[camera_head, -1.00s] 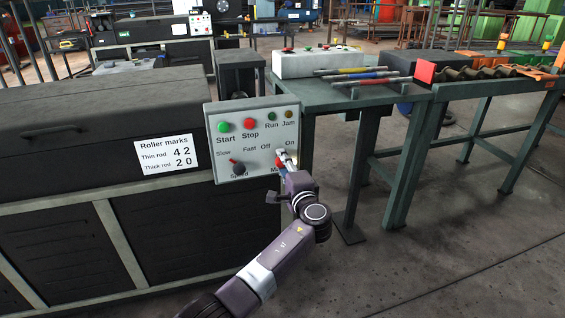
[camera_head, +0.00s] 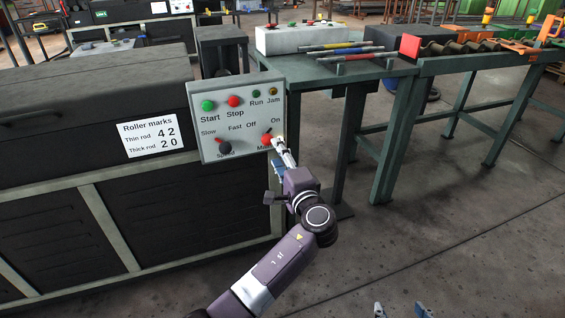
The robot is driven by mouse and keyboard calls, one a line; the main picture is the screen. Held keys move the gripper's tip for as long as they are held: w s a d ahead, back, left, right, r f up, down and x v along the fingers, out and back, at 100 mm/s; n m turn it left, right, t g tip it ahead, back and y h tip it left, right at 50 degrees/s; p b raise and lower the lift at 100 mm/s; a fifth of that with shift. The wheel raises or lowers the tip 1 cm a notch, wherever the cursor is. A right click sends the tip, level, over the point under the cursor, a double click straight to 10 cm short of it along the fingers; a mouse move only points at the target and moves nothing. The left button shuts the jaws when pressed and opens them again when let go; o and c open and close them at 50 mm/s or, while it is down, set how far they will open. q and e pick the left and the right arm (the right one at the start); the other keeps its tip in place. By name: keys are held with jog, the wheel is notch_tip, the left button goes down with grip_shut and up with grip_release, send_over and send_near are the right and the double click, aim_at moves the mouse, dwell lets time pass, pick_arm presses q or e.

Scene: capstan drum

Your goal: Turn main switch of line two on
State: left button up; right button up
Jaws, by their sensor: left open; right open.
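The grey control panel (camera_head: 243,103) is on the front of the black machine. Its main switch (camera_head: 267,139) is a red knob at the lower right, between the Off and On labels. The label under it is partly hidden. My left gripper (camera_head: 280,147) is open, with its fingertips just right of the knob at the panel's edge. I cannot tell whether they touch the knob, nor exactly which way it points. My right gripper (camera_head: 402,310) shows only its two fingertips, apart and empty, at the bottom edge, far from the panel.
A green table (camera_head: 340,78) with coloured rods stands right of the machine. The floor (camera_head: 440,240) at right is clear.

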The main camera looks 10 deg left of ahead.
pick_arm(q)
jog(key=v, duration=0.3)
jog(key=shift+s+d, duration=0.2)
jog(key=shift+s, duration=0.05)
